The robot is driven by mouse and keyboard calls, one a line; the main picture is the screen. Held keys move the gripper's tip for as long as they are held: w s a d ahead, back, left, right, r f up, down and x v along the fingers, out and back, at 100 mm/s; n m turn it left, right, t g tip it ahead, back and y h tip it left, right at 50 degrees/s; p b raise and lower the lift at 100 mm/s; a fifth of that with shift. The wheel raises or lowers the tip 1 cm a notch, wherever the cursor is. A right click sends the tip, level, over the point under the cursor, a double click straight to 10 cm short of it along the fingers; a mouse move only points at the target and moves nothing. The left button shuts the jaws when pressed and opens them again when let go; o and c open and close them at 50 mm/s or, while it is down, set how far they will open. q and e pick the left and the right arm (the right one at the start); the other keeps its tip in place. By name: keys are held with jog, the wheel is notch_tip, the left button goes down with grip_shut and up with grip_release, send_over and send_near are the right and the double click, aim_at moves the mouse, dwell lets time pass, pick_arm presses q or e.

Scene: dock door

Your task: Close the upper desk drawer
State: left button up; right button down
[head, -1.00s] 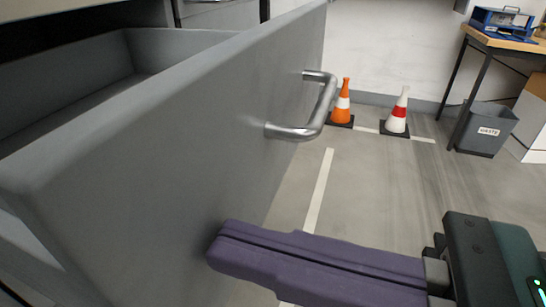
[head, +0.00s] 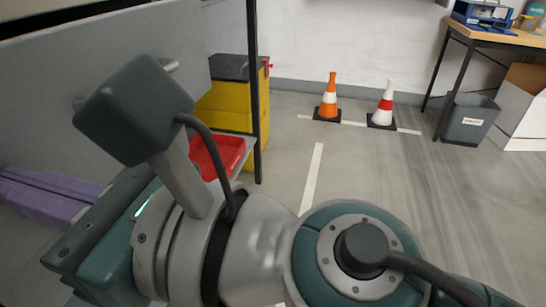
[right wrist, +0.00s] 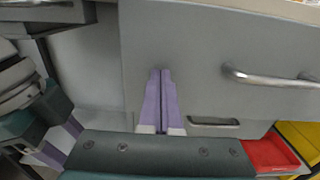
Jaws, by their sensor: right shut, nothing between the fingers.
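The upper desk drawer's grey front (head: 60,110) fills the left of the head view; its inside is not visible there. It also fills the middle of the right wrist view (right wrist: 190,50), with a metal bar handle (right wrist: 270,78) to the right. I cannot tell whether the front is flush with the desk. My right gripper (head: 45,195) is shut and empty, its purple fingers pointing at the drawer front. In the right wrist view its tips (right wrist: 160,73) are at or very near the front, left of the handle. My left gripper (right wrist: 62,140) shows at the left, its fingers apart.
A second handle (right wrist: 213,122) sits lower down. A red tray (head: 217,155) and yellow boxes (head: 228,105) stand by a dark post. Two cones (head: 328,100) (head: 383,105), a waste bin (head: 468,118) and a wooden table (head: 495,35) are farther off. The floor between is clear.

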jog(key=b+x, duration=0.2)
jog(key=x, duration=0.6)
jog(key=shift+f, duration=0.15)
jog(key=shift+f, duration=0.15)
jog(key=shift+d, duration=0.1)
